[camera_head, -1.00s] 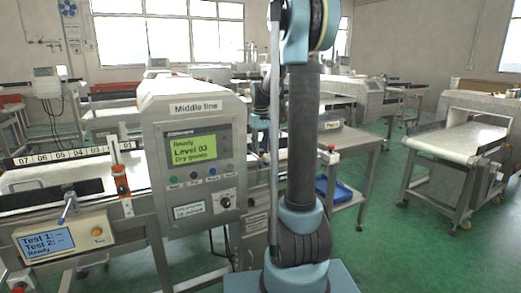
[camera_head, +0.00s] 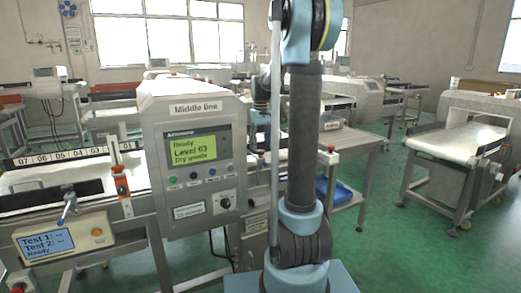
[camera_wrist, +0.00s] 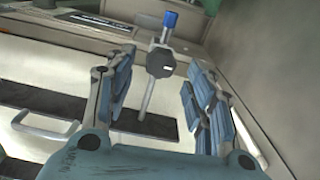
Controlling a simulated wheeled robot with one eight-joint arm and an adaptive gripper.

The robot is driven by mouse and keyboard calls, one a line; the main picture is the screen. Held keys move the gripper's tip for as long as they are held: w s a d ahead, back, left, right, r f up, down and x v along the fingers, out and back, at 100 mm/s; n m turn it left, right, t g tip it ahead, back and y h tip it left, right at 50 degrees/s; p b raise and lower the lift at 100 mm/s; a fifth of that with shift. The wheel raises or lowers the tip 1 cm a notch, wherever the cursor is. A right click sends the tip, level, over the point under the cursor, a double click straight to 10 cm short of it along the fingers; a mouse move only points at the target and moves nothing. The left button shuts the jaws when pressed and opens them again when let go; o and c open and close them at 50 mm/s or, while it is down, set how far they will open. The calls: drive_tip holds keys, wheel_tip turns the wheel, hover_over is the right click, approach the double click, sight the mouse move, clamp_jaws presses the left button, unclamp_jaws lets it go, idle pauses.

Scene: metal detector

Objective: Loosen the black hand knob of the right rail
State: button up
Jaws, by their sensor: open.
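My gripper (camera_wrist: 162,62) is open and empty in the wrist view, with one blue-padded finger on each side. Between and beyond the fingers stands a grey metal post with a rounded clamp head (camera_wrist: 160,64) and a blue cap (camera_wrist: 170,20). I cannot tell how near the fingers are to it or whether they touch it. Dark bars (camera_wrist: 45,97) lie across the pale surface behind. I cannot make out the black hand knob for certain in either view. In the head view my arm hides part of the machine's right side, and the gripper is not clearly visible.
The grey "Middle line" detector (camera_head: 190,100) stands left of my arm. Its conveyor (camera_head: 40,185) and a test display box (camera_head: 68,238) are further left. A side table with a blue bin (camera_head: 335,190) is at right. Green floor is free before the right conveyor (camera_head: 465,140).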

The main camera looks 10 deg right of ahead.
sight(261, 150)
wheel_tip(261, 150, up, 10)
drive_tip(key=shift+f, duration=0.25)
idle(0.4)
drive_tip(key=s+f+m+t, duration=0.1)
drive_tip(key=s+f, duration=0.3)
drive_tip(key=s, duration=0.6)
drive_tip(key=s+f+m, duration=0.1)
drive_tip(key=s+f, duration=0.2)
drive_tip(key=s, duration=0.7)
drive_tip(key=s+f+m+t, duration=0.1)
drive_tip(key=s+f+m, duration=0.1)
drive_tip(key=s+f, duration=1.3)
drive_tip(key=shift+s+d+f, duration=0.25)
drive_tip(key=shift+d+f, duration=0.05)
drive_tip(key=shift+d, duration=0.05)
drive_tip(key=shift+w+f, duration=0.2)
drive_tip(key=shift+w, duration=0.3)
